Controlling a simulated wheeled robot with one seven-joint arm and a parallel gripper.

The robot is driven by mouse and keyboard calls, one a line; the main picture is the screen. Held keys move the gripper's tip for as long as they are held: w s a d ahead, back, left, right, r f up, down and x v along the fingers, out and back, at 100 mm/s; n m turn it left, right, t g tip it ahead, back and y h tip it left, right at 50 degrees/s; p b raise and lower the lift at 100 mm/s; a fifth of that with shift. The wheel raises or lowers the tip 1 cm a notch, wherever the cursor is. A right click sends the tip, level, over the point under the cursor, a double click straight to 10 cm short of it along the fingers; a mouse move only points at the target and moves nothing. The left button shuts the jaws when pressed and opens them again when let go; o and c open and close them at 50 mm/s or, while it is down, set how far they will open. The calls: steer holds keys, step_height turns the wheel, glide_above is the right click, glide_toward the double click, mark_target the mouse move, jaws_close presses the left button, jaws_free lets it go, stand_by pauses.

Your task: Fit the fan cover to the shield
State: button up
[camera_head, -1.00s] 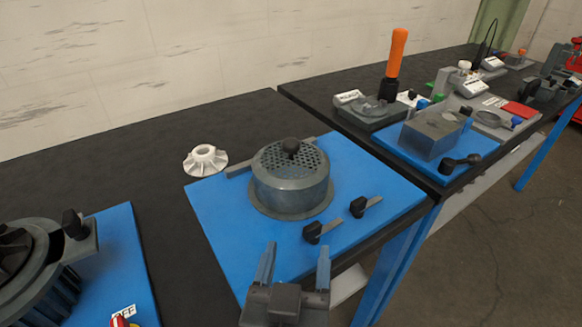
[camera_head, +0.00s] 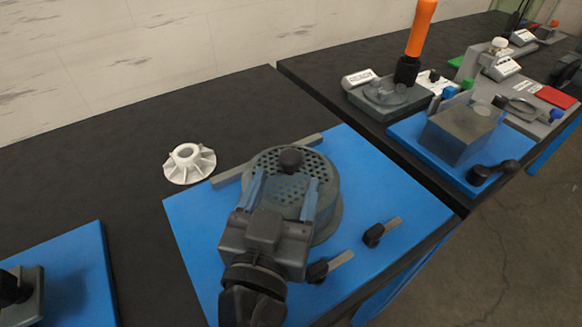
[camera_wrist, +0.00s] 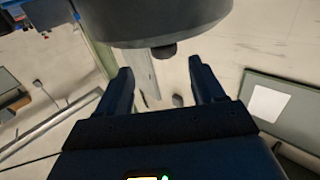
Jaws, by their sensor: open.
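The fan cover (camera_head: 325,212) is a grey round drum with a perforated top and a black knob (camera_head: 291,160). It stands on the blue mat (camera_head: 385,190). My gripper (camera_head: 283,187) is open in front of it, its two fingers apart and overlapping the cover's near side in the head view. In the wrist view my gripper (camera_wrist: 163,80) is also open and empty. A dark round body (camera_wrist: 170,20), seemingly the cover, hangs at the top there with its knob (camera_wrist: 163,51) pointing down, beyond the fingertips. I cannot make out the shield for certain.
A white fan wheel (camera_head: 189,163) lies on the black table left of the mat. Two black-knobbed levers (camera_head: 375,235) (camera_head: 318,271) are on the mat at right. A second blue mat (camera_head: 75,265) with a dark part (camera_head: 22,295) is at far left. Another bench holds a grey box (camera_head: 460,132).

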mark_target(288, 164)
steer(key=w, duration=0.2)
steer(key=w+p, duration=0.1)
steer(key=w, duration=0.1)
steer(key=w+p, duration=0.1)
steer(key=w, duration=0.1)
steer(key=shift+w+d+r, duration=0.1)
steer(key=shift+d, duration=0.15)
steer(key=shift+w+d, duration=0.1)
steer(key=shift+w, duration=0.35)
steer(key=shift+c, duration=0.5)
jaws_close()
